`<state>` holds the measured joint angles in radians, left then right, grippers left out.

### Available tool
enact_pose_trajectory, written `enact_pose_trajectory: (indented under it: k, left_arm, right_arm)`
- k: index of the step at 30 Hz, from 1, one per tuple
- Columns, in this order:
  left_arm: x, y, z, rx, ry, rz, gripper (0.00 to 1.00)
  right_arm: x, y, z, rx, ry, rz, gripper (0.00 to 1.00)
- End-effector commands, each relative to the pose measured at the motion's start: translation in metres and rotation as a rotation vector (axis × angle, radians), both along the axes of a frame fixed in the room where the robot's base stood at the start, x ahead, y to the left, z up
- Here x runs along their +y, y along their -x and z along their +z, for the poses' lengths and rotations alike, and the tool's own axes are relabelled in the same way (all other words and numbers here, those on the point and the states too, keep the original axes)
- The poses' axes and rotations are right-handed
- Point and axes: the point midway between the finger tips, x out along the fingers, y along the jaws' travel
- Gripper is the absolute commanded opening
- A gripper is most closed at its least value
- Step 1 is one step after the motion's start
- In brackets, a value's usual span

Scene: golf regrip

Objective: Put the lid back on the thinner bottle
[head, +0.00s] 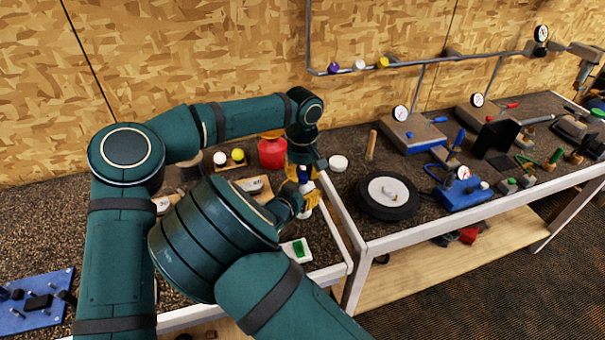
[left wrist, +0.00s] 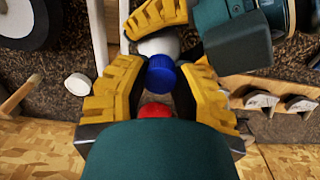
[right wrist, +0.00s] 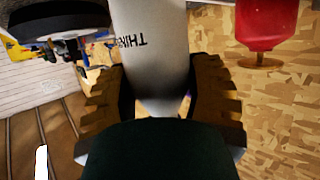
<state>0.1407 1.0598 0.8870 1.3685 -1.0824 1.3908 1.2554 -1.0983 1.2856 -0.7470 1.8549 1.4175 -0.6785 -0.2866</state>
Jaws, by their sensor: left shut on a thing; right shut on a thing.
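A white bottle (right wrist: 155,50) with dark lettering starting "THIN" is held between the fingers of my right gripper (right wrist: 160,105). In the left wrist view the bottle's white top (left wrist: 160,46) shows beside a yellow finger of the right gripper. A blue lid (left wrist: 162,74) is between the yellow fingers of my left gripper (left wrist: 158,88), against the bottle's top. Whether it is seated or only touching cannot be told. In the head view the left gripper (head: 303,171) is just above the right gripper (head: 307,201), and they hide most of the bottle.
A red container (head: 272,153) stands behind the grippers. A white round cap (head: 338,162) lies to their right. A black wheel (head: 388,196) and gauge tools occupy the right bench. A white-and-green box (head: 296,250) lies near the front edge. A blue plate (head: 35,300) is at far left.

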Motion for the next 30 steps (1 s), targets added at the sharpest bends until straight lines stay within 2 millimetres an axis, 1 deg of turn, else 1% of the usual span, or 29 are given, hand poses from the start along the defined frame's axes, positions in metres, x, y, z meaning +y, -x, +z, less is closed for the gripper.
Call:
enact_pose_trajectory:
  k: [4, 8, 11, 27, 30]
  left_arm:
    - [-0.0013, 0.0006, -0.0001, 0.000, -0.004, -0.059, 0.00]
    - [-0.0010, 0.0006, 0.0004, 0.000, -0.008, -0.215, 0.00]
    - [-0.0003, 0.0001, 0.0007, -0.001, -0.003, -0.369, 0.00]
    - [-0.0002, -0.0002, -0.0007, 0.002, -0.001, -1.326, 0.00]
    - [-0.0004, 0.0000, -0.0007, 0.002, 0.000, -1.483, 0.00]
  right_arm:
    - [0.0000, -0.0001, 0.0003, -0.001, 0.000, 0.000, 0.00]
    - [0.0001, -0.0002, 0.0003, -0.001, 0.000, 0.000, 0.00]
    - [0.0002, -0.0002, 0.0003, -0.001, 0.000, 0.001, 0.00]
    - [0.0001, -0.0002, 0.0004, -0.001, 0.000, 0.000, 0.00]
    - [0.0000, -0.0002, 0.0004, -0.001, 0.000, 0.000, 0.00]
